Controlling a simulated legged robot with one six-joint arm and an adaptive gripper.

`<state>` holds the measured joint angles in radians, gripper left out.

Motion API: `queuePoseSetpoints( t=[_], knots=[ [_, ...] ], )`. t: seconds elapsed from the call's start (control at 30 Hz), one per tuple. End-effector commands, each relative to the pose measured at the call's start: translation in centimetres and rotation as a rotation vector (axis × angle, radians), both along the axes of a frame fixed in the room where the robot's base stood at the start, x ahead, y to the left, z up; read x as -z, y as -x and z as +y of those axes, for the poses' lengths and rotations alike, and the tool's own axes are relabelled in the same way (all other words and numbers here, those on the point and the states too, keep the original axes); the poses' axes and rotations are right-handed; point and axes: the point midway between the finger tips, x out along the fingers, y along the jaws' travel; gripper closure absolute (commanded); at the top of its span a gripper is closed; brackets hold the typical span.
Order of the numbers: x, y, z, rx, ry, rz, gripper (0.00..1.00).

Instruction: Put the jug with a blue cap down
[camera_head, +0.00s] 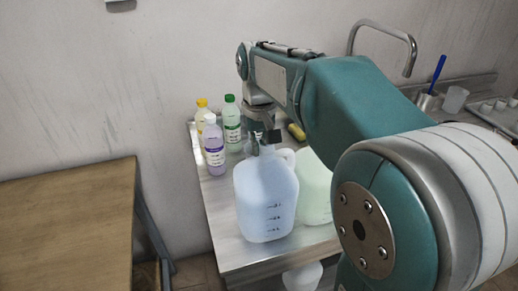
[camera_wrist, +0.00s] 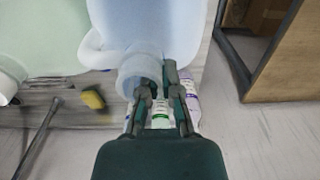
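The jug with a blue cap is the pale blue translucent jug (camera_head: 266,200), near the front left of the metal counter (camera_head: 226,225). It looks roughly upright. I cannot tell whether its base touches the counter. It fills the top of the wrist view (camera_wrist: 165,28), with its pale blue neck end (camera_wrist: 139,75) at the fingers. My gripper (camera_head: 262,142) is at the neck and appears closed around it. In the wrist view my gripper (camera_wrist: 160,86) has its fingers apart, with one tip partly hidden by the neck end.
A pale green jug (camera_head: 315,187) stands close on the right. A purple bottle (camera_head: 213,146), a green-capped bottle (camera_head: 232,123) and a yellow-capped bottle (camera_head: 202,112) stand behind left. A yellow sponge (camera_wrist: 93,97) lies on the counter. A wooden table (camera_head: 65,225) is separate at left.

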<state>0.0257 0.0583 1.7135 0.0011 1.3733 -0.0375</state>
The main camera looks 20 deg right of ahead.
Motion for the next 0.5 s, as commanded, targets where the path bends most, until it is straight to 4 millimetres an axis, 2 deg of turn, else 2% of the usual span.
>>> queuePoseSetpoints(
  t=[0.1, 0.4, 0.43, 0.47, 0.5],
  knots=[
    [0.90, 0.00, -0.02, 0.000, 0.000, -0.002, 1.00],
    [1.10, 0.02, -0.03, 0.000, 0.000, -0.001, 1.00],
    [1.15, 0.03, -0.03, 0.000, 0.000, -0.001, 0.91],
    [1.13, 0.02, -0.03, 0.000, 0.000, -0.001, 0.77],
    [1.13, 0.02, -0.03, 0.000, 0.000, -0.001, 0.60]
  ],
)
